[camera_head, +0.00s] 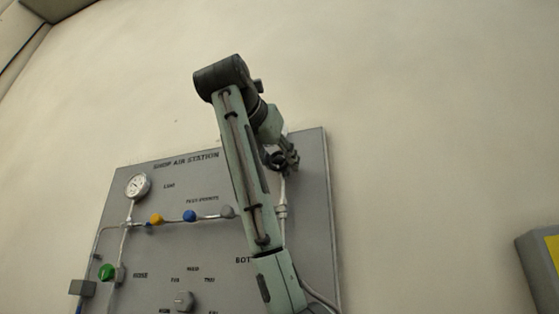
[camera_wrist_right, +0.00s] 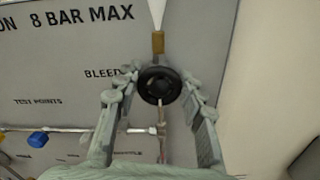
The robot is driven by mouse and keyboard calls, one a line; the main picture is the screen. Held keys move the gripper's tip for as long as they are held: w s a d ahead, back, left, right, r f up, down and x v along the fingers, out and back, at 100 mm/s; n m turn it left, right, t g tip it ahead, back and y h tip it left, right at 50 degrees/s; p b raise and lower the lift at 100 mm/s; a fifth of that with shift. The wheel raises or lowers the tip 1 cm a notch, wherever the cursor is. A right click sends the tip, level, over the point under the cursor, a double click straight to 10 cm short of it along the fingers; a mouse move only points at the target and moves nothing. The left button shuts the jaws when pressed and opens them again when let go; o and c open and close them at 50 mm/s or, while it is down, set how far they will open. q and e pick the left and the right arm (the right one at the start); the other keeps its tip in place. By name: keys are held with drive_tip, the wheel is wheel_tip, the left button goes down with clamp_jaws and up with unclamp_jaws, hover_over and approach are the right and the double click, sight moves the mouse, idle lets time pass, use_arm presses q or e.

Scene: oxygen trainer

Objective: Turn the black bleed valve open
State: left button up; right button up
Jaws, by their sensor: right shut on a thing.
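In the head view my right gripper (camera_head: 283,160) is at the upper right of the panel, and my arm crosses in front of the panel. The knob is hard to make out there. My left gripper is not in view.
The grey panel (camera_head: 150,235) stands against a pale wall. It carries a gauge (camera_head: 138,186), a yellow knob (camera_head: 157,220), a blue knob (camera_head: 190,216), a green knob (camera_head: 107,272) and a selector (camera_head: 184,300). A grey box with yellow (camera_head: 535,275) is at the right edge.

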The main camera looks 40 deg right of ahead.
drive_tip(key=shift+f, duration=0.1)
drive_tip(key=o, duration=1.2)
drive_tip(key=v, duration=1.2)
drive_tip(key=shift+w, duration=0.1)
